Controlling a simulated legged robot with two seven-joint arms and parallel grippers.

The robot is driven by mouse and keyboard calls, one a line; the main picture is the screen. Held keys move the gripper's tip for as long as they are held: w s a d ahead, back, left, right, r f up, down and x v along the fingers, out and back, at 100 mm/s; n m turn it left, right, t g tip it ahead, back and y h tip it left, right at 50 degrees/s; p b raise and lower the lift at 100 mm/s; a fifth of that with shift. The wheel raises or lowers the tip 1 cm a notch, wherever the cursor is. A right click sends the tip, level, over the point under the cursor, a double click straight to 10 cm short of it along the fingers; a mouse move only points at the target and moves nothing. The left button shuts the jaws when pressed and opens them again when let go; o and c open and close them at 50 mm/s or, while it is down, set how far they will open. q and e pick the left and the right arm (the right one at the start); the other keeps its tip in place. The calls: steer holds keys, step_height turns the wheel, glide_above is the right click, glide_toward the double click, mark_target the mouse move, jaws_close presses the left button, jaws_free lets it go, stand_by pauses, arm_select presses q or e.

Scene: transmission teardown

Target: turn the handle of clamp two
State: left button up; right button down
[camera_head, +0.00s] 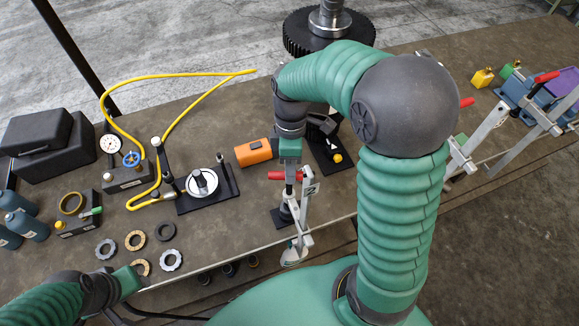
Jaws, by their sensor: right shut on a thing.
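A silver bar clamp with a red handle (276,176) stands upright at the table's front edge, near the middle of the camera_head view. My right gripper (290,173) points down over it and is shut on the red handle, its fingers partly blending with the clamp.
An orange tool (253,152) lies just left of the right gripper. A dial gauge (110,144), yellow hose (103,100), black case (37,131) and several rings (135,240) fill the left side. A large dark gear (305,44) stands behind. My right arm hides the table's middle.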

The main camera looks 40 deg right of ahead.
steer(key=shift+w+n+h+p, duration=0.1)
steer(key=shift+n+h+p, duration=0.45)
steer(key=shift+n, duration=1.65)
steer(key=c, duration=1.3)
jaws_free()
steer(key=shift+d, duration=0.1)
steer(key=shift+w+d, duration=0.1)
steer(key=shift+d, duration=0.05)
